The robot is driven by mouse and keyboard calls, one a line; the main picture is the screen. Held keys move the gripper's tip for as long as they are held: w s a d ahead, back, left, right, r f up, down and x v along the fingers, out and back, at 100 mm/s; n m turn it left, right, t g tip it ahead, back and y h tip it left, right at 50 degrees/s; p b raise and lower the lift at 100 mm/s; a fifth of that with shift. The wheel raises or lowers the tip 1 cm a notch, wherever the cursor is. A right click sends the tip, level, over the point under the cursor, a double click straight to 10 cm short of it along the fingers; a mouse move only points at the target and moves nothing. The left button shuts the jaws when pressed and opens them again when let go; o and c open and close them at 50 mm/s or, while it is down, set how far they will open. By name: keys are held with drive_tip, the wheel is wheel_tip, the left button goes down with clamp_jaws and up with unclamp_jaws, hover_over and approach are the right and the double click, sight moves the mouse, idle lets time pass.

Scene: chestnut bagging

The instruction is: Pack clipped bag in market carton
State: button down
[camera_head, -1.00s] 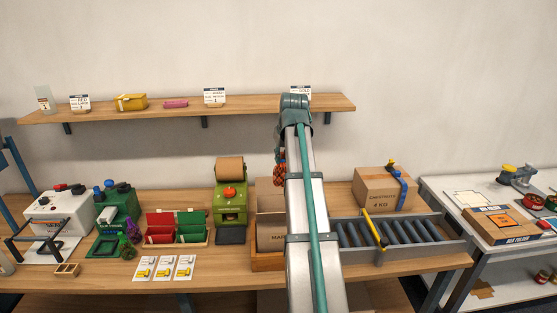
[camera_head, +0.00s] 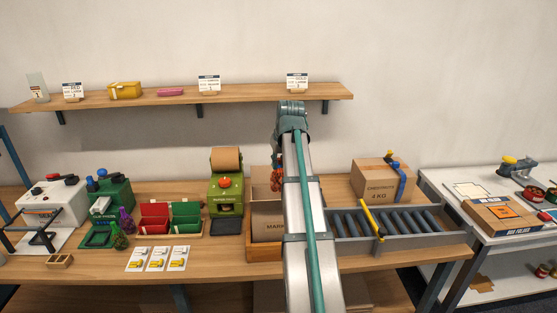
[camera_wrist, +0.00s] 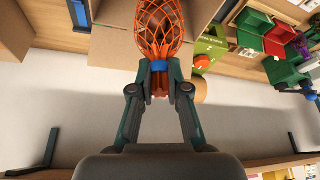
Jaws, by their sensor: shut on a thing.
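An orange net bag (camera_wrist: 159,30) with a blue clip (camera_wrist: 159,67) at its neck hangs from my gripper (camera_wrist: 159,72). The jaws are shut on the bag's neck at the clip. In the head view a sliver of the bag (camera_head: 277,180) shows left of my arm, which hides the gripper. The market carton (camera_head: 266,219) stands behind my arm with its top flaps open. In the wrist view the bag appears over the carton's flaps (camera_wrist: 112,42). I cannot tell whether its lower end is inside the opening.
A green paper machine (camera_head: 226,192) stands close left of the carton. A grey roller conveyor (camera_head: 400,245) with a yellow bar (camera_head: 373,222) is on the right. A closed chestnut carton (camera_head: 380,180) stands behind it. A wooden shelf (camera_head: 250,95) runs above.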

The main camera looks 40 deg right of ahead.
sight(279, 187)
drive_tip(key=shift+f+b, duration=1.5)
drive_tip(key=shift+f, duration=3.75)
drive_tip(key=c, duration=1.1)
unclamp_jaws()
drive_tip(key=shift+r, duration=0.1)
drive_tip(key=shift+r+p, duration=4.2)
drive_tip(key=shift+r, duration=2.25)
